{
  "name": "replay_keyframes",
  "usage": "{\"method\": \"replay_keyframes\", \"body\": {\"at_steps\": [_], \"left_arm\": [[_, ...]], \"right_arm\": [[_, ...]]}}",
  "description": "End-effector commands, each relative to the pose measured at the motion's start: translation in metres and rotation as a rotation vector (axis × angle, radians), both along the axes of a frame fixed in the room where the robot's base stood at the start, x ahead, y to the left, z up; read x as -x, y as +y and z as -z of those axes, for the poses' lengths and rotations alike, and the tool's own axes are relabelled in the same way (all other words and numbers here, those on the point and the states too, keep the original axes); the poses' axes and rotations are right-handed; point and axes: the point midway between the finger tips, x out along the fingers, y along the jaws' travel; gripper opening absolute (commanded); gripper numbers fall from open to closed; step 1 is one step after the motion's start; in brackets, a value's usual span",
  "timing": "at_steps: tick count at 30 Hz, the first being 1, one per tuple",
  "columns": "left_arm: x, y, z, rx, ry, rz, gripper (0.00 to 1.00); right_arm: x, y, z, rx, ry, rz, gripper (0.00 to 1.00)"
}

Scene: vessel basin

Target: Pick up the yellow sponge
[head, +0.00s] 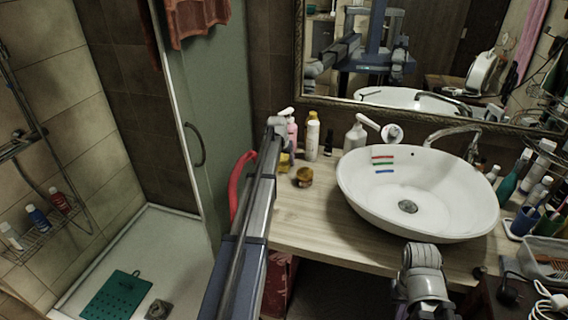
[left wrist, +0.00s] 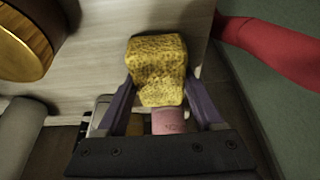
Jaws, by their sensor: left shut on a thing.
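The yellow sponge (left wrist: 157,60) is porous and blocky. In the left wrist view it sits between the two purple fingers of my left gripper (left wrist: 160,88), which is shut on it. In the head view only a small yellow part of the sponge (head: 284,161) shows beside my left arm, at the left end of the counter. My arm hides the rest, and the fingers are hard to make out there. Whether the sponge touches the counter is unclear. A grey part of my right arm shows at the bottom of the head view, but its fingers do not.
The wooden counter (head: 310,221) holds a white basin (head: 350,190), a round amber jar (head: 304,177), a pink bottle (head: 292,131) and a white bottle (head: 312,139). A red curved thing (head: 236,183) lies left of my left arm, near the shower glass.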

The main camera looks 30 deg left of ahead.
Motion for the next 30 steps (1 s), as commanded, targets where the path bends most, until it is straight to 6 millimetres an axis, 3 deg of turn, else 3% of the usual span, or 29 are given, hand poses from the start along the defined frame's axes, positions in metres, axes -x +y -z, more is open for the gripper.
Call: {"method": "replay_keyframes", "body": {"at_steps": [5, 17, 23, 30], "left_arm": [[0.0, 0.0, 0.0, 0.0, 0.0, 0.0, 0.18], [0.0, 0.0, -0.006, 0.0, 0.0, 0.0, 0.17], [0.0, 0.0, -0.025, 0.0, 0.0, 0.0, 0.17], [0.0, 0.0, -0.062, 0.0, 0.0, 0.0, 0.17]], "right_arm": [[0.0, 0.0, 0.0, 0.0, 0.0, 0.0, 0.0], [0.0, 0.0, -0.006, 0.0, 0.0, 0.0, 0.0], [0.0, 0.0, -0.025, 0.0, 0.0, 0.0, 0.0], [0.0, 0.0, -0.062, 0.0, 0.0, 0.0, 0.0]]}}
